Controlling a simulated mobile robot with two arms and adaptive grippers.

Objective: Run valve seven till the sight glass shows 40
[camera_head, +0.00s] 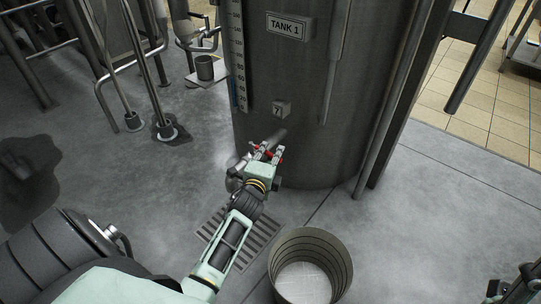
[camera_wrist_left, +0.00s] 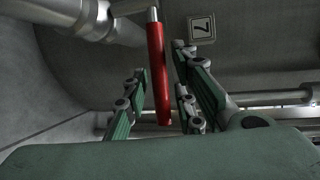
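The tank (camera_head: 300,60) has a sight glass with a numbered scale (camera_head: 238,55) on its left side; a bluish strip shows low in it, too small to read exactly. A plate marked 7 (camera_head: 281,109) sits low on the tank and also shows in the left wrist view (camera_wrist_left: 201,27). Below it is valve seven's red handle (camera_wrist_left: 159,75), upright in the wrist view. My left gripper (camera_head: 267,152) is at the handle, its fingers apart on either side of it with gaps showing. Part of my right gripper (camera_head: 515,286) shows at the lower right edge; its fingers are unclear.
A ribbed open bucket (camera_head: 277,262) stands on the floor in front of the tank. A floor drain grate (camera_head: 265,228) lies beneath my left arm. A grey cup (camera_head: 204,68) and metal pipework stand at the back left. Dark wet patches mark the left floor.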

